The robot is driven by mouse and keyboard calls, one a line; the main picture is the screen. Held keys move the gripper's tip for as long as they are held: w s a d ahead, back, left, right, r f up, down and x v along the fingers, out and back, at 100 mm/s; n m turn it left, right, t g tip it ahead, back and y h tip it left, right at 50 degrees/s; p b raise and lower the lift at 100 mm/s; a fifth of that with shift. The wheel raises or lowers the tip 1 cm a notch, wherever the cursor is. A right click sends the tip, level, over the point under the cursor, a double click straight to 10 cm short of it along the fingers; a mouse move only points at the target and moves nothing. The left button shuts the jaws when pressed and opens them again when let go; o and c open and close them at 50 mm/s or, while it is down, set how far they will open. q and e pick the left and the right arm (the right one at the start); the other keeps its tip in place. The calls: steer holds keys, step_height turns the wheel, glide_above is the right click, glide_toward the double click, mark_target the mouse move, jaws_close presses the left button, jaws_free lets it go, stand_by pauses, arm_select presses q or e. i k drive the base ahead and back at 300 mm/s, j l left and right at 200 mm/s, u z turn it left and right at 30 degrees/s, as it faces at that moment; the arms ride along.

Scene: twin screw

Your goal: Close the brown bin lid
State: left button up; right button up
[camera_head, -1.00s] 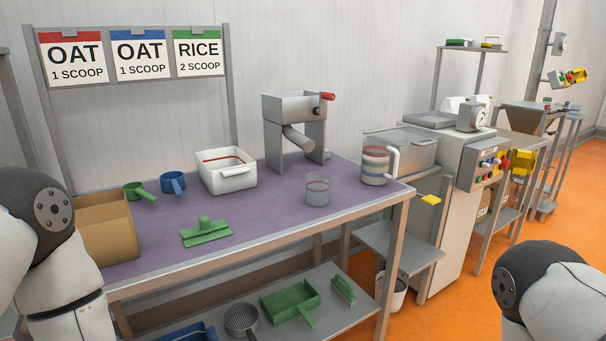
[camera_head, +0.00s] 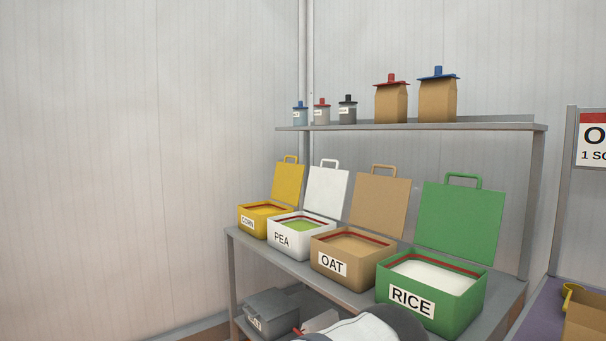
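The brown bin (camera_head: 333,262), labelled OAT, stands on the middle shelf between the white PEA bin and the green RICE bin. Its brown lid (camera_head: 379,203) is raised nearly upright at the back, with a loop handle (camera_head: 384,167) on its top edge. The bin's top is open and shows tan contents. Part of my arm (camera_head: 370,325) shows at the bottom edge, below the bins. Neither gripper is in the picture.
The yellow CORN bin (camera_head: 258,228), white PEA bin (camera_head: 290,242) and green RICE bin (camera_head: 432,302) also have raised lids. Small jars and brown bags (camera_head: 437,101) stand on the upper shelf (camera_head: 405,128). A grey bin (camera_head: 270,309) sits below.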

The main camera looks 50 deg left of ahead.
mark_target(380, 203)
steer(key=u, duration=1.25)
steer(key=i+j, duration=0.3)
steer(key=i, duration=0.25)
